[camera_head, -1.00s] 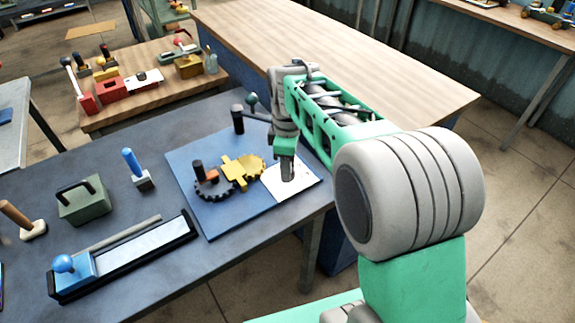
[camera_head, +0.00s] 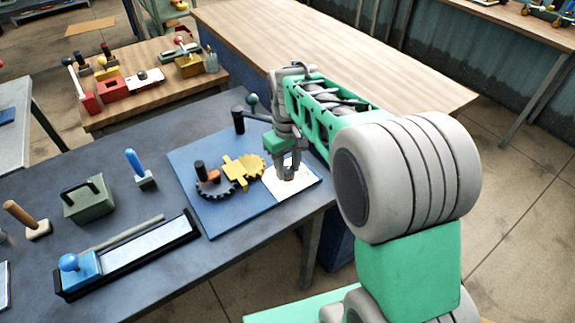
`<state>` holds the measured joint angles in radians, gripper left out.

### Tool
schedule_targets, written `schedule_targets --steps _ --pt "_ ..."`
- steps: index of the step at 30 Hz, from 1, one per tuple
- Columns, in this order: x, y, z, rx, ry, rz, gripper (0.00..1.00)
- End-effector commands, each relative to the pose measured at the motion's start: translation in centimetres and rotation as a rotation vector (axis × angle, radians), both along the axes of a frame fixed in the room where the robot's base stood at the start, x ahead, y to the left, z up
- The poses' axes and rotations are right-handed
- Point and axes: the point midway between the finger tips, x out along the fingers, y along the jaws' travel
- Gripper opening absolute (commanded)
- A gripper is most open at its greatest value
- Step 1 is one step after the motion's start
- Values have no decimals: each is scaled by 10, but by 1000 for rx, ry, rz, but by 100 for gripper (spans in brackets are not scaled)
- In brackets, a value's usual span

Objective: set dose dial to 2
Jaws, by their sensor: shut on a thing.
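A blue board (camera_head: 228,215) lies on the dark table. On its right part is a white plate (camera_head: 306,184), which looks like the face of the dose dial. My gripper (camera_head: 287,177) points down over the middle of this plate, its fingers low and close together. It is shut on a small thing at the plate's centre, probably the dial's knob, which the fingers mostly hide. The dial's markings and pointer are too small to read. Left of the plate are a yellow toothed part (camera_head: 244,168) and a dark toothed wheel (camera_head: 214,184) with a black upright handle.
To the left are a blue-handled block (camera_head: 140,170), a green box with a handle (camera_head: 89,199), a wooden-handled tool (camera_head: 27,219) and a long black-framed tray (camera_head: 135,258). A wooden table (camera_head: 340,60) stands behind.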

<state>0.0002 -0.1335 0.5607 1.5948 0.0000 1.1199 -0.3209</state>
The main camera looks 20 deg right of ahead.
Motion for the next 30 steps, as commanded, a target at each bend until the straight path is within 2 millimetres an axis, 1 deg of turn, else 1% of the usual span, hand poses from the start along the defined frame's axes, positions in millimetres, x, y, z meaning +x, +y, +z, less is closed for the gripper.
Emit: schedule_targets --steps 8,20,21,28,30 --pt "0 0 1 0 -1 -65 0" --pt "0 0 1 0 -1 -71 0" --pt "0 0 1 0 -1 -71 35" --pt "0 0 0 0 -1 -71 54" --pt "0 0 0 0 -1 -71 56"
